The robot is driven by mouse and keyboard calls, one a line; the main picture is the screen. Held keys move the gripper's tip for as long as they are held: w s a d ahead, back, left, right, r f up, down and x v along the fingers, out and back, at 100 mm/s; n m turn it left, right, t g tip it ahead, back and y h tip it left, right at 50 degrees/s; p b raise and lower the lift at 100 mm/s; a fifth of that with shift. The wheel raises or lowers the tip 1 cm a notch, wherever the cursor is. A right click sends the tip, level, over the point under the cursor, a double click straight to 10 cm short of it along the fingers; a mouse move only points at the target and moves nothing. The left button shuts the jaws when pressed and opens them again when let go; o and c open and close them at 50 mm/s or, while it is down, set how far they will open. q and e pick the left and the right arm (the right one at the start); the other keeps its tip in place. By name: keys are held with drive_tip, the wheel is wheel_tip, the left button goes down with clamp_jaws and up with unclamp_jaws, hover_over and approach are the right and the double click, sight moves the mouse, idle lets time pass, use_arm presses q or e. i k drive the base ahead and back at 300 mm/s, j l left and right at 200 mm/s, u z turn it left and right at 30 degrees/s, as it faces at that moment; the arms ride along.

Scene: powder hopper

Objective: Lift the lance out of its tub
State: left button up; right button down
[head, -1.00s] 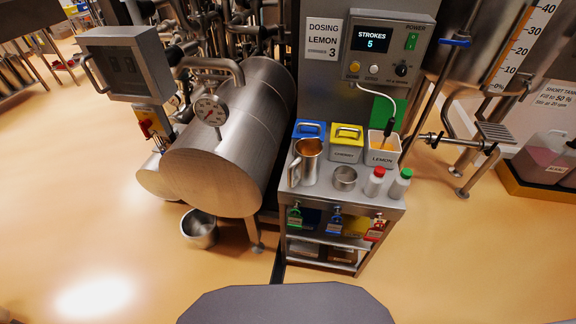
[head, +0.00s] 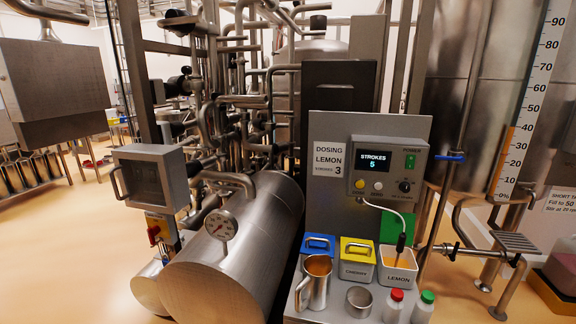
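The lance's lower end is hidden inside the tub. The box display reads STROKES 5. Neither of my grippers shows in the head view.
Left of the lemon tub are the cherry tub with a yellow lid (head: 357,260) and a blue-lidded tub (head: 318,246). A steel jug (head: 316,281), a small cup (head: 358,300), a red-capped bottle (head: 394,306) and a green-capped bottle (head: 423,306) stand in front. A large cylinder (head: 232,262) is at left.

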sight(402, 236)
drive_tip(key=j+z, duration=0.1)
drive_tip(key=z, duration=0.4)
drive_tip(key=j+z, duration=0.15)
drive_tip(key=z, duration=0.3)
